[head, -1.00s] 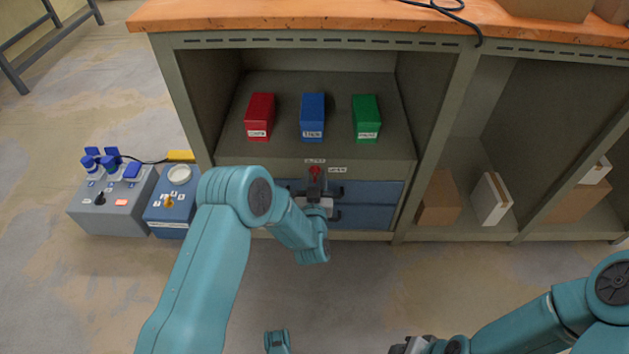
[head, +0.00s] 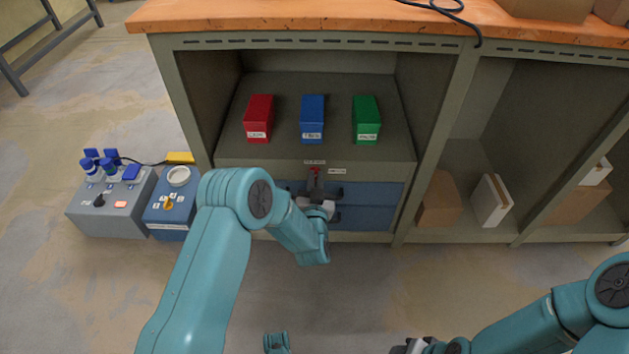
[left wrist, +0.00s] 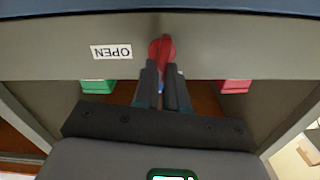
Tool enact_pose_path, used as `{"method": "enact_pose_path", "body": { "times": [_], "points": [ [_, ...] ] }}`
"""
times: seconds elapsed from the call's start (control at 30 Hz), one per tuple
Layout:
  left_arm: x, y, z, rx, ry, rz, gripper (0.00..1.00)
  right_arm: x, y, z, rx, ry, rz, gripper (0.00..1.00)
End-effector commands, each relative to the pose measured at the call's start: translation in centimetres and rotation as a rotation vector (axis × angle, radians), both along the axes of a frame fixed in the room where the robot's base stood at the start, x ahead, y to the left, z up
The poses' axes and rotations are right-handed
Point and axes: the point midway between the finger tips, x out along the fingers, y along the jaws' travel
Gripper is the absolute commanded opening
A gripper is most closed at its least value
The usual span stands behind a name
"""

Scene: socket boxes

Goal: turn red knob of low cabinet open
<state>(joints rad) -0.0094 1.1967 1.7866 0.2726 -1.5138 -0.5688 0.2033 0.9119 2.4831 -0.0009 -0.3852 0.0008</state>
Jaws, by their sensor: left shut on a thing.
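The red knob (head: 314,170) is on the front of the low cabinet (head: 230,165), above its blue drawers. My left gripper (head: 314,187) is at the knob, with its jaws shut on it. In the left wrist view the red knob (left wrist: 161,47) shows at the tips of the dark fingers (left wrist: 163,78). An upside-down OPEN label (left wrist: 111,52) is beside it in that view. The part of the knob between the fingers is hidden. My right gripper (head: 412,345) is at the bottom edge, partly cut off, far from the knob.
Red (head: 259,117), blue (head: 312,118) and green (head: 365,119) boxes stand on the shelf above. Blue drawers (head: 368,205) with dark handles are close around my gripper. Two control boxes (head: 112,212) are on the floor at the left. Cartons (head: 440,200) stand at the right.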

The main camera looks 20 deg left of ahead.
Motion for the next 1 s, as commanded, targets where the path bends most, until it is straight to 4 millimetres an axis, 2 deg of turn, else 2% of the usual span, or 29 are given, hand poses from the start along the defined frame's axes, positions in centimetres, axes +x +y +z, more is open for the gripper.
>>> {"method": "enact_pose_path", "body": {
  "times": [1.0],
  "points": [
    [0.2,-0.9,-0.9,0.920,0.268,-0.001,0.00,0.9,-0.2,-1.3,-0.006,-0.031,-0.004,0.43]
  ]
}}
